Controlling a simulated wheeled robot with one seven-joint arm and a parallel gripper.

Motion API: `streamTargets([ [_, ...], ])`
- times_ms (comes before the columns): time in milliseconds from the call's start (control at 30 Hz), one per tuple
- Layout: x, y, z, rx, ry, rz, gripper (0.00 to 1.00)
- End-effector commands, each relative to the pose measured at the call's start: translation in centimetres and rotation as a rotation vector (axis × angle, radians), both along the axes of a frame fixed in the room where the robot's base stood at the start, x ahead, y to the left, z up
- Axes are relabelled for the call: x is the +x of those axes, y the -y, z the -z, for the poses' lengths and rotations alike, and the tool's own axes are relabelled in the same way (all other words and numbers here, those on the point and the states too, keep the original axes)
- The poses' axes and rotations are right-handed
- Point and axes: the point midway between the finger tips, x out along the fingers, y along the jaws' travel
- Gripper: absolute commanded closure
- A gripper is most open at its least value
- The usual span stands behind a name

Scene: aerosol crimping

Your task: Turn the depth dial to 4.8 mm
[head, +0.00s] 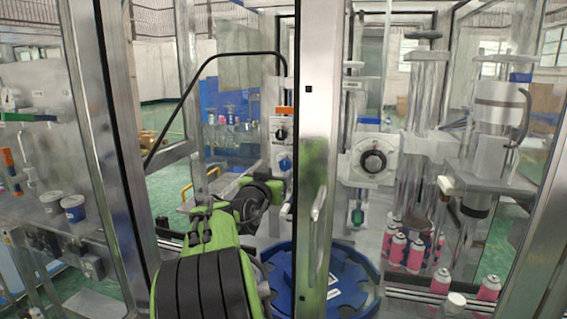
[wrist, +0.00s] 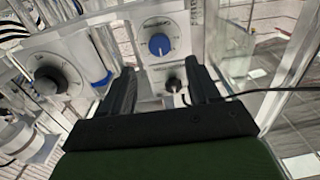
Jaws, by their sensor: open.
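A white panel carries a blue dial (head: 285,163) with a small black knob (head: 281,133) above it in the head view. The wrist view is turned over, so the blue dial (wrist: 160,44) shows above the black knob (wrist: 174,84). A larger black dial (head: 373,162) on a white plate is to the right in the head view and at the left in the wrist view (wrist: 50,80). I cannot read which is the depth dial, or its setting. My gripper (wrist: 162,78) is open and empty, its fingers pointing toward the blue dial and apart from it.
A metal door post (head: 322,130) with a handle stands just right of my arm. A blue round turntable (head: 345,262) lies below. Pink cans (head: 415,253) stand at the right. A black cable (wrist: 250,94) crosses beside the fingers. Glass panels surround the machine.

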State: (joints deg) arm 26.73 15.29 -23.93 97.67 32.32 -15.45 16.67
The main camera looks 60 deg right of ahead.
Motion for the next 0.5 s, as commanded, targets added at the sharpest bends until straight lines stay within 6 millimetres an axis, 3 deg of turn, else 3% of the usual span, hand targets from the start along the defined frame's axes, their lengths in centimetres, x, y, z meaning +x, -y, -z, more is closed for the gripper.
streamTargets([
  [233, 0.7, 5.9, -0.2, 0.001, -0.003, 0.004, 0.39],
  [500, 1.3, 8.2, 0.0, 0.001, -0.001, -0.001, 0.39],
])
